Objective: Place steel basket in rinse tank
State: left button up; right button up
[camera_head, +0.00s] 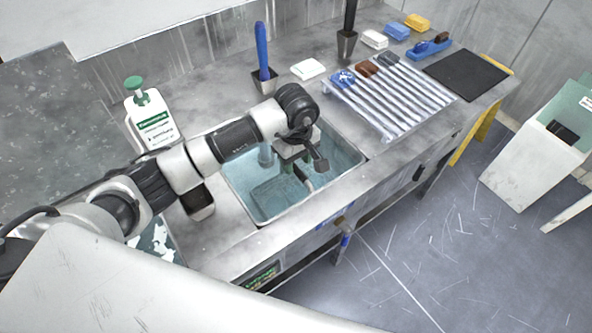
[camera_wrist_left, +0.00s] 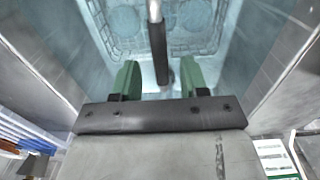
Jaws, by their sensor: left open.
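The rinse tank (camera_head: 237,183) is a steel sink with pale blue water, set in the bench. The steel basket (camera_head: 277,196) sits low inside it, seen through the water; in the left wrist view the basket (camera_wrist_left: 205,42) shows its wire mesh, round shapes in it and an upright handle with a dark grip (camera_wrist_left: 157,45). My left gripper (camera_head: 304,167) is over the tank, and its green fingers (camera_wrist_left: 158,80) are open on either side of the grip, with gaps visible. The arm hides part of the tank. My right gripper is out of view.
A white bottle with green pump (camera_head: 152,120) stands left of the tank. A slatted rack (camera_head: 385,93) with brushes stands at right, a black mat (camera_head: 467,75) beyond it. A blue-handled tool (camera_head: 262,50) stands behind the tank. A pale bin (camera_head: 530,165) is at far right.

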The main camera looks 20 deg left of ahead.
pick_arm(q)
notch_tip(320, 180, up, 6)
jog(key=shift+r+b, duration=0.15)
jog(key=shift+b, duration=0.15)
dwell(0.3)
